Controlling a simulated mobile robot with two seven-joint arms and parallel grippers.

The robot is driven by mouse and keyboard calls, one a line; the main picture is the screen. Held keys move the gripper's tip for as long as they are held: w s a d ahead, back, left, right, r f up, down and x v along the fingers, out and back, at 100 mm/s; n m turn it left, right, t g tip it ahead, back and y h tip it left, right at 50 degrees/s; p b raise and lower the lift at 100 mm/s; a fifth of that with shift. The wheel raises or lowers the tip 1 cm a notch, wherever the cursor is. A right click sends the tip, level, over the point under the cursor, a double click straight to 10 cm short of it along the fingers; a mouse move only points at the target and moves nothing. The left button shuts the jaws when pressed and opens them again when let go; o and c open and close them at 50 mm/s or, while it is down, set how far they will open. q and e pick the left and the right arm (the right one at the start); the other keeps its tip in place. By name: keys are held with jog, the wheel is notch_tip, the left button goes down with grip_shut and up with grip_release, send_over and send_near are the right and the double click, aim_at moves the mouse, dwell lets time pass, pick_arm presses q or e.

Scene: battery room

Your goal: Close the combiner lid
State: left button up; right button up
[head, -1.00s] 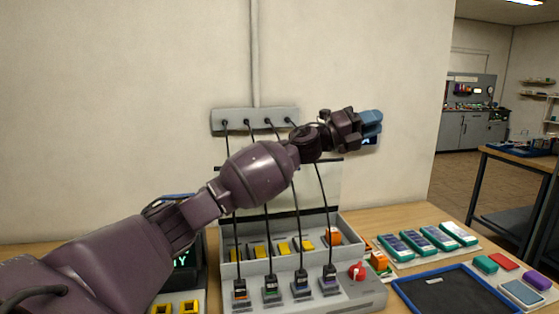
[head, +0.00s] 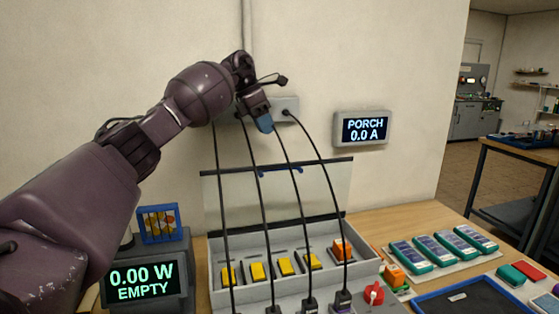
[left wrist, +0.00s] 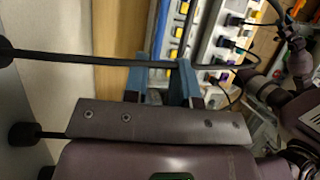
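The combiner box (head: 352,262) sits open on the bench, with yellow fuse holders and an orange block inside. Its clear lid (head: 300,192), with a dark strip along the top edge, stands raised at the back against the wall side. My left gripper (head: 264,122) is above the lid, in front of the grey wall strip, with blue fingertips pointing down. In the left wrist view the blue fingers (left wrist: 165,78) are apart with nothing clearly between them; a black cable crosses in front. The lid is hard to make out there. My right gripper is not clearly seen.
A red knob (head: 374,292) is at the box's right. A porch display (head: 363,128) hangs on the wall. A meter (head: 145,283) stands left; green modules (head: 440,250) lie right.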

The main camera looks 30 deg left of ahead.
pick_arm(q)
jog(key=x, duration=1.1)
jog(key=shift+s, duration=0.4)
grip_shut()
